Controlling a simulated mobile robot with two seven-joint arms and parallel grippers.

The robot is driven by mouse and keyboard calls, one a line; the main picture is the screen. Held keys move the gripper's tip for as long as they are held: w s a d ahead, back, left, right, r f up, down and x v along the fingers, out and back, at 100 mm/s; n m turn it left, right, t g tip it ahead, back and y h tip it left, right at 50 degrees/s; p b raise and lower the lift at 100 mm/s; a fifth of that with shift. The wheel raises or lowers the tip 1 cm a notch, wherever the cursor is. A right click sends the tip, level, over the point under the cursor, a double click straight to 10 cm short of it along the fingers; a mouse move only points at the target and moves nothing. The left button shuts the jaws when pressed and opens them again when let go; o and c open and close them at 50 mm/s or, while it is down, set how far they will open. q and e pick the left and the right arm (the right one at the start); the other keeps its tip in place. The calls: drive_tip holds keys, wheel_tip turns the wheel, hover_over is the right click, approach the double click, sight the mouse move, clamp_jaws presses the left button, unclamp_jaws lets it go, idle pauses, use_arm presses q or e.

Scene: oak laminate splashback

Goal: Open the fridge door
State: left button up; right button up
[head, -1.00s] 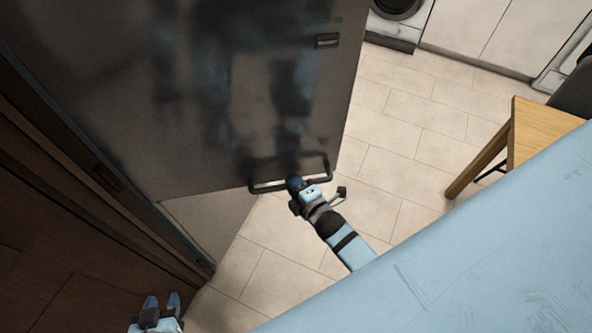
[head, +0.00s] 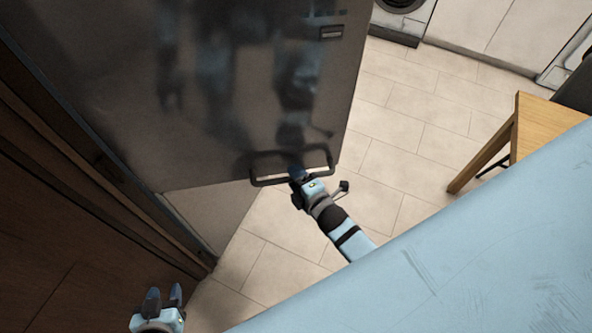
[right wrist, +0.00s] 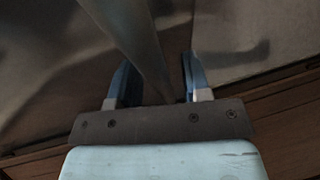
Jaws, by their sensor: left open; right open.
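The fridge door (head: 215,110) is a dark, shiny metal panel filling the upper left of the head view. I see no clear gap at its edges there. Its dark bar handle (head: 262,181) runs along the lower edge of the door as pictured. My right gripper (head: 298,174) is at the handle. In the right wrist view the handle bar (right wrist: 135,45) passes between the two fingers of the right gripper (right wrist: 155,82), which are open around it. My left gripper (head: 163,296) is open and empty at the bottom left, away from the door.
Dark wooden panelling (head: 70,240) stands left of the fridge. Tiled floor (head: 400,130) is clear to the right of the door. A wooden chair or table (head: 540,125) stands at the right. A white washing machine (head: 400,22) and cabinets (head: 490,30) are at the back.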

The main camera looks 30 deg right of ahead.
drive_tip(key=b+v, duration=0.1)
drive_tip(key=v, duration=1.2)
drive_tip(key=shift+s, duration=0.3)
drive_tip(key=shift+r, duration=0.1)
